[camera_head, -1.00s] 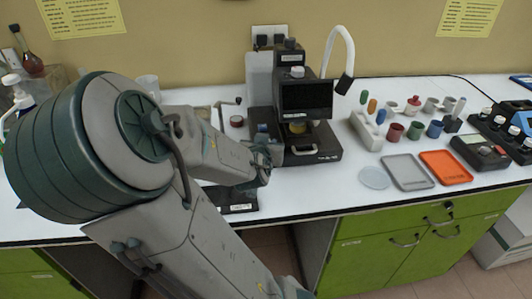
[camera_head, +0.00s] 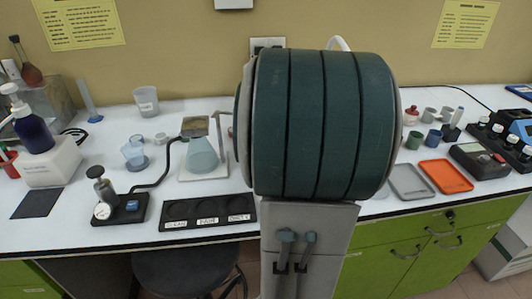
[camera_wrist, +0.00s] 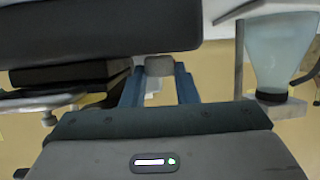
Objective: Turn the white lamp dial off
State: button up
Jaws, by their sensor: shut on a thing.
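The white lamp dial (camera_wrist: 159,66) shows in the wrist view as a small pale knob. My gripper (camera_wrist: 160,75) has its two blue fingers on either side of the dial, shut on it. A large dark body (camera_wrist: 100,30) fills the top left of the wrist view, close to the dial. In the head view my arm hides the gripper, the dial and most of the black machine. Only the white curved lamp neck (camera_head: 338,43) shows above my arm.
A blue-tinted flask (camera_wrist: 280,50) is close on the right in the wrist view; it also stands left of my arm in the head view (camera_head: 203,155). A black labelled tray (camera_head: 190,226) lies in front. An orange tray (camera_head: 446,177) and several cups are at right.

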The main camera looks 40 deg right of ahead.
jog(key=shift+s+f+y, duration=0.1)
jog(key=shift+f+y, duration=0.1)
jog(key=shift+y, duration=0.1)
jog(key=o, duration=1)
jog(key=shift+a+h, duration=0.1)
jog(key=shift+h, duration=0.4)
jog(key=shift+m+g+h, duration=0.3)
jog(key=shift+m+g, duration=0.1)
jog(key=shift+m, duration=0.1)
jog(key=shift+w+a+r+m+g+h+p, duration=0.1)
jog(key=shift+w+r+m+g+h+p, duration=0.1)
jog(key=shift+m+g+h, duration=0.4)
jog(key=shift+w+r+m+g+h+p, duration=0.1)
jog(key=shift+r+m+g+h, duration=0.15)
jog(key=shift+m+h, duration=0.5)
jog(key=shift+m+g+h+p, duration=0.25)
jog(key=shift+m+g+p, duration=0.1)
jog(key=shift+p, duration=0.2)
jog(key=m+g+h+p, duration=0.1)
jog(key=p, duration=0.1)
jog(key=shift+w+a+p, duration=0.1)
jog(key=shift+a+p, duration=0.05)
jog(key=shift+p, duration=0.2)
jog(key=m+g+p, duration=0.1)
jog(key=p, duration=0.2)
jog(key=shift+w+r, duration=0.15)
